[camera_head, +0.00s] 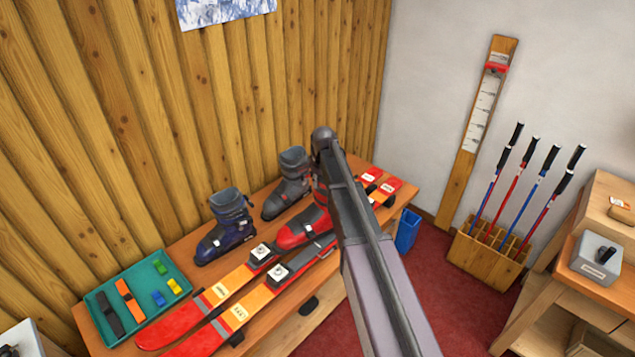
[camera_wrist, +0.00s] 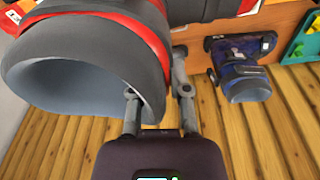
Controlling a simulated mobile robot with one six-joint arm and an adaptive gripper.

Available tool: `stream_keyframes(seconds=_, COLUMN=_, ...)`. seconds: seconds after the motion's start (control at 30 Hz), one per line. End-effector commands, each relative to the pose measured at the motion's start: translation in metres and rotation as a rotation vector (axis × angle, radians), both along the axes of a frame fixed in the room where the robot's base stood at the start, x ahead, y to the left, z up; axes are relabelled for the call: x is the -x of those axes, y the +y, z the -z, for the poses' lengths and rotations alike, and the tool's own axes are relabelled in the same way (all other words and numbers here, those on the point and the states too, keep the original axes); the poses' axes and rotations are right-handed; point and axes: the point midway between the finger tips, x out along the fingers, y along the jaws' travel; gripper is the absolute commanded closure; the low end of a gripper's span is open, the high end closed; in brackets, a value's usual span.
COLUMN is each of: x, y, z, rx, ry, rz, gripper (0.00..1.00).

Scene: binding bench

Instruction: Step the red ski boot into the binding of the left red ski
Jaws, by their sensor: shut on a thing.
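The red ski boot (camera_head: 304,226) with a dark grey cuff is over the farther, left red ski (camera_head: 186,318), toe towards its white toe piece (camera_head: 262,252). My arm hides part of the boot, and I cannot tell whether its sole touches the ski. The heel piece of that ski (camera_head: 371,175) shows beyond my arm. In the wrist view, the boot's grey cuff (camera_wrist: 90,60) fills the upper left. My gripper (camera_wrist: 158,90) is shut on the cuff wall, one finger at the opening and one outside. The head view hides the fingers.
The second red ski (camera_head: 228,322) lies alongside, nearer. A blue boot (camera_head: 226,232) and a grey boot (camera_head: 288,186) stand behind the skis, close to the wooden wall. A green tray (camera_head: 142,260) holds straps and small blocks. A blue bin (camera_head: 407,232) stands beyond the bench.

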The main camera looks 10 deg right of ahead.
Motion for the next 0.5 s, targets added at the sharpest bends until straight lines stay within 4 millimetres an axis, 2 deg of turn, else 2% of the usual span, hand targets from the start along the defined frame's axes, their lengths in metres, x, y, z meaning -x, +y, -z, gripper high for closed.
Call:
stream_keyframes(seconds=0.03, x=0.001, y=0.0, z=-0.009, rx=0.006, ry=-0.004, rz=-0.012, gripper=1.0)
stream_keyframes(seconds=0.5, x=0.003, y=0.0, z=-0.052, rx=0.074, ry=-0.041, rz=-0.159, gripper=1.0)
